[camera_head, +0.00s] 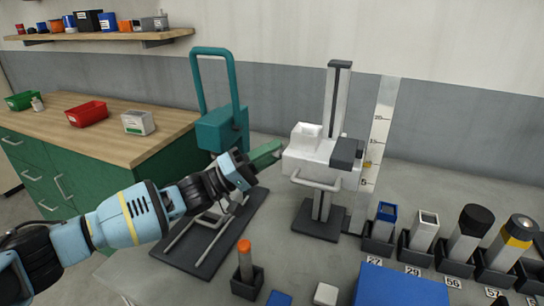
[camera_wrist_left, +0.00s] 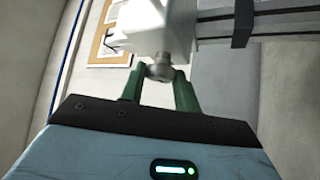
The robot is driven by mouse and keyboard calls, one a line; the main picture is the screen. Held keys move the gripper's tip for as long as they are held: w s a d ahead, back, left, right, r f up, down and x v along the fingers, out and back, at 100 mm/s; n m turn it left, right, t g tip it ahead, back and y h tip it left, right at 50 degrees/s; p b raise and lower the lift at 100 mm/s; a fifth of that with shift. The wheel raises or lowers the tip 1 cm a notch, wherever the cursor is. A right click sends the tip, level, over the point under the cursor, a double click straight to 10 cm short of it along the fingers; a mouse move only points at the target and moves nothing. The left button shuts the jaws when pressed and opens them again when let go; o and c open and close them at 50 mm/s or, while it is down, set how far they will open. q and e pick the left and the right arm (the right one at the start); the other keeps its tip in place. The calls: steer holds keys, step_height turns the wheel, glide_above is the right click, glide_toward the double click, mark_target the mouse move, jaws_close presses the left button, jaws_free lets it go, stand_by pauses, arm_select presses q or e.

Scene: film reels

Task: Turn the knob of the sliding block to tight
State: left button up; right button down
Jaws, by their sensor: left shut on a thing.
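The white sliding block (camera_head: 318,160) sits on an upright grey column (camera_head: 338,95) on a dark base, with a bar handle at its front. My left gripper (camera_head: 277,149) reaches the block's left side with green fingers. In the left wrist view, the fingers (camera_wrist_left: 160,77) are shut on the round grey metal knob (camera_wrist_left: 160,68), one on each side. The knob sticks out of the white block (camera_wrist_left: 150,28). In the head view the knob is hidden by the fingers. No tight or loose mark can be read. My right gripper is not in view.
A ruler (camera_head: 378,135) stands right of the column. A teal handled stand (camera_head: 222,128) with a dark base is behind my left arm. Several numbered holders with cylinders and a blue box (camera_head: 400,287) are at front right. An orange-topped piece (camera_head: 245,255) stands in front.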

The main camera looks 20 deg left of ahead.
arm_select(q)
steer(key=o, duration=1)
steer(key=shift+c, duration=0.2)
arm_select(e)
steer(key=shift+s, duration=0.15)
arm_select(q)
steer(key=b+v, duration=0.1)
steer(key=v, duration=0.6)
steer(key=shift+s+a, duration=0.25)
steer(key=shift+a, duration=0.1)
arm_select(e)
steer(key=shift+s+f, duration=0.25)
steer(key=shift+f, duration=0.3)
arm_select(q)
steer(key=shift+f, duration=0.15)
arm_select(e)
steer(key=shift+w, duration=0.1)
